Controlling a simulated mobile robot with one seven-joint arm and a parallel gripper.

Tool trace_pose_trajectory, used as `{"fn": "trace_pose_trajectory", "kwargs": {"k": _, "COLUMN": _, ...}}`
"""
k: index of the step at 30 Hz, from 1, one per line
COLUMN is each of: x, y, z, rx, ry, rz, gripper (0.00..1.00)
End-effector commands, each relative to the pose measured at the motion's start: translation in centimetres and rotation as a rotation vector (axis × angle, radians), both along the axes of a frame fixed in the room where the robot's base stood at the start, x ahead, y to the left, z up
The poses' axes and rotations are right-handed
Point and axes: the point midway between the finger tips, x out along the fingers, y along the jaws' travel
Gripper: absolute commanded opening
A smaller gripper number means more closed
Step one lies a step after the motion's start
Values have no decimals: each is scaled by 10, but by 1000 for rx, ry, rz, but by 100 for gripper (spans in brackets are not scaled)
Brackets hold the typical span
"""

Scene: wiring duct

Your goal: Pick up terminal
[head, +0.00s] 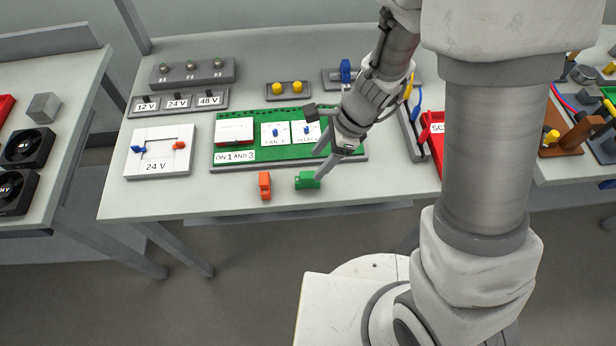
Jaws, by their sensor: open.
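A green terminal block (305,181) lies near the front edge of the table. An orange terminal block (265,186) stands to its left, with a gap between them. My gripper (319,166) is open, its fingers pointing down and left, just above and beside the green block in the picture. I cannot tell whether a finger touches the green block. Nothing shows between the fingers that I can make out. The orange block is clear of the gripper.
Behind the blocks lies a green board (240,158) labelled "ON 1 AND 3". A white "24 V" plate (142,166) with blue and orange pieces is at left. A grey strip (222,98) with voltage labels sits behind. The table (200,200) is bare at front left.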

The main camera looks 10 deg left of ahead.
Motion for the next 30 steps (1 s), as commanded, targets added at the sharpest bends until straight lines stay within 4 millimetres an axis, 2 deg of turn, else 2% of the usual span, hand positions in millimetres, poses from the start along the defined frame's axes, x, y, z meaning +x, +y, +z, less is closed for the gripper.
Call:
{"fn": "trace_pose_trajectory", "kwargs": {"k": 1, "x": -1, "y": 3, "z": -9, "rx": -2, "ry": 3, "rz": 0, "gripper": 62}}
{"fn": "trace_pose_trajectory", "kwargs": {"k": 8, "x": -2, "y": 8, "z": -22, "rx": -1, "ry": 1, "rz": 0, "gripper": 62}}
{"fn": "trace_pose_trajectory", "kwargs": {"k": 15, "x": -4, "y": 22, "z": -56, "rx": -2, "ry": 3, "rz": 1, "gripper": 62}}
{"fn": "trace_pose_trajectory", "kwargs": {"k": 18, "x": -5, "y": 26, "z": -64, "rx": 0, "ry": 1, "rz": 0, "gripper": 62}}
{"fn": "trace_pose_trajectory", "kwargs": {"k": 26, "x": -4, "y": 28, "z": -65, "rx": 0, "ry": -1, "rz": 0, "gripper": 62}}
{"fn": "trace_pose_trajectory", "kwargs": {"k": 30, "x": -4, "y": 27, "z": -65, "rx": 0, "ry": -1, "rz": 0, "gripper": 41}}
